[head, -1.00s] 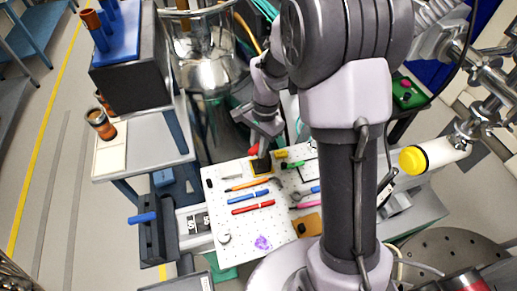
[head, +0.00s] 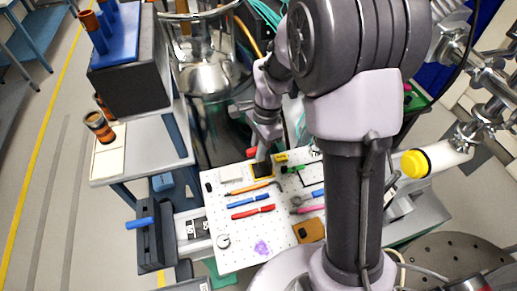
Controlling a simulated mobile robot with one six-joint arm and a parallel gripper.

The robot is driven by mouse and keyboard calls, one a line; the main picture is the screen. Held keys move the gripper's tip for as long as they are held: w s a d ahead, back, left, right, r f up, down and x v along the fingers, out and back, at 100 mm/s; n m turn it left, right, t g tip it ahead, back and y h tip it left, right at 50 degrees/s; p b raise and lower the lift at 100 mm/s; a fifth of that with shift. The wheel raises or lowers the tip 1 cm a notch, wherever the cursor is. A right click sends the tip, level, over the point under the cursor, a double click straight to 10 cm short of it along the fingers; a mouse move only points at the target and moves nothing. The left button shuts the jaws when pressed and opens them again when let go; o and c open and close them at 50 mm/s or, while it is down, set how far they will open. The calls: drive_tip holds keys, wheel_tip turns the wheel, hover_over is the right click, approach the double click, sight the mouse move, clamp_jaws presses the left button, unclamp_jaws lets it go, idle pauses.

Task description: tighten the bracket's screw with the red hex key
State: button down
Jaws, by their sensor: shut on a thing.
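My gripper (head: 262,158) is over the far edge of the white perforated board, small and partly blurred in the head view. A red handle (head: 252,152) shows at the gripper's left side. It looks like the red hex key, held in the shut jaws; its shaft and tip cannot be made out. Just below the gripper is a dark block with a yellow edge (head: 262,171), possibly the bracket. The screw cannot be seen, and I cannot tell whether the key touches anything.
The white board (head: 222,188) carries an orange tool (head: 250,188), a blue one (head: 248,201), a red one (head: 252,211) and a green-handled key (head: 291,169). My arm hides its right part. A steel vessel (head: 208,70) stands behind; a grey bench (head: 150,160) is left.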

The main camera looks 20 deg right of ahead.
drive_tip(key=shift+r+p, duration=1.35)
drive_tip(key=shift+r, duration=0.55)
